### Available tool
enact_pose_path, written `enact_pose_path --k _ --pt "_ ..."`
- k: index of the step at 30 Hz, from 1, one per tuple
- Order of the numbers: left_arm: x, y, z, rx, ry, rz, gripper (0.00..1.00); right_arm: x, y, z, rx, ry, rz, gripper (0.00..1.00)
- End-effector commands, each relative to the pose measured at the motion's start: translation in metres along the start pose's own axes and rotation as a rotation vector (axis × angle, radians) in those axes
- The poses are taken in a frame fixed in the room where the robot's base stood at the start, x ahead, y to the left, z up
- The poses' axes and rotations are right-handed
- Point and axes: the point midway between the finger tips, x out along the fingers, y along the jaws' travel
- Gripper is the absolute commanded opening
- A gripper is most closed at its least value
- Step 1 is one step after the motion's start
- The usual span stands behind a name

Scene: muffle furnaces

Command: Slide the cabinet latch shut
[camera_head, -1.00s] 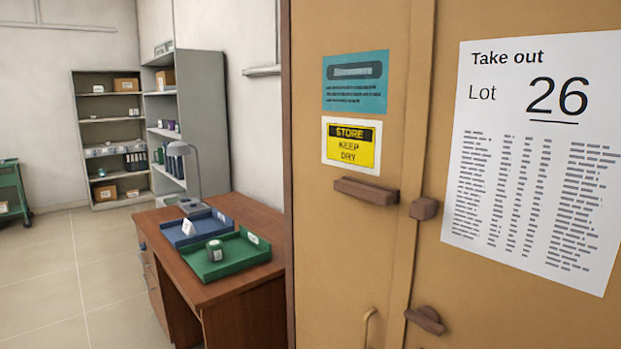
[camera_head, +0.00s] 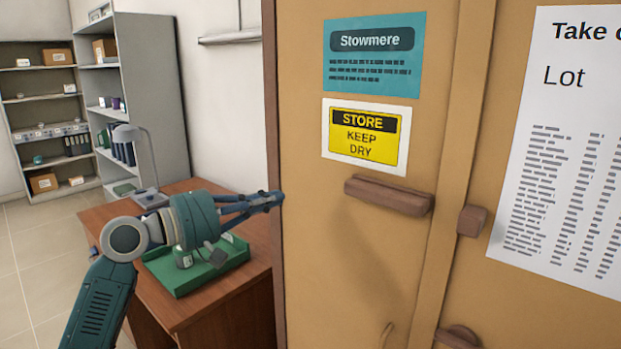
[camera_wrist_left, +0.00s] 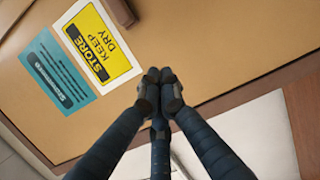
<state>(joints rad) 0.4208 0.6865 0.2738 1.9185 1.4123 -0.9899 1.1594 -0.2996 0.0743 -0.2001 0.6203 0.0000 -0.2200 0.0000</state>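The latch bar (camera_head: 388,194) is a brown slab on the cabinet's left door (camera_head: 345,265), below the yellow sign. A smaller brown block (camera_head: 472,220) sits on the right door, across the seam. A gap shows between bar and block. My left gripper (camera_head: 279,198) is at the cabinet's left edge, left of the bar and apart from it. In the left wrist view its fingers (camera_wrist_left: 160,88) are together with nothing visible between them. The bar's end (camera_wrist_left: 118,12) shows at that view's top edge. My right gripper is not in view.
A brown knob (camera_head: 458,337) and a partly cut-off handle (camera_head: 386,335) are lower on the doors. A wooden desk (camera_head: 255,280) with a green tray (camera_head: 228,268) and a lamp (camera_head: 140,150) stands left, behind my left arm. Grey shelves (camera_head: 155,70) stand farther back.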

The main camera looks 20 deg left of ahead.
Motion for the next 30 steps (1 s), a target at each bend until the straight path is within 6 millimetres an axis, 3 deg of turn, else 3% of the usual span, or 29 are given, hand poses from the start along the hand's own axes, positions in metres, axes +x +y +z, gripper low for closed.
enact_pose_path --k 3,17,20,30 --pt "-0.005 0.016 0.012 0.001 -0.026 0.014 0.00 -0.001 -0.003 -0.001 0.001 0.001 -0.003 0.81" --pt "0.002 0.019 0.012 -0.002 -0.028 0.017 0.00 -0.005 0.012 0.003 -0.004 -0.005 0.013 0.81" --pt "0.015 0.021 0.013 -0.004 -0.029 0.018 0.00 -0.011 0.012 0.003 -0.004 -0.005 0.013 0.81" --pt "0.088 0.023 0.015 -0.004 -0.029 0.018 0.00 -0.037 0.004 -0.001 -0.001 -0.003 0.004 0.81"
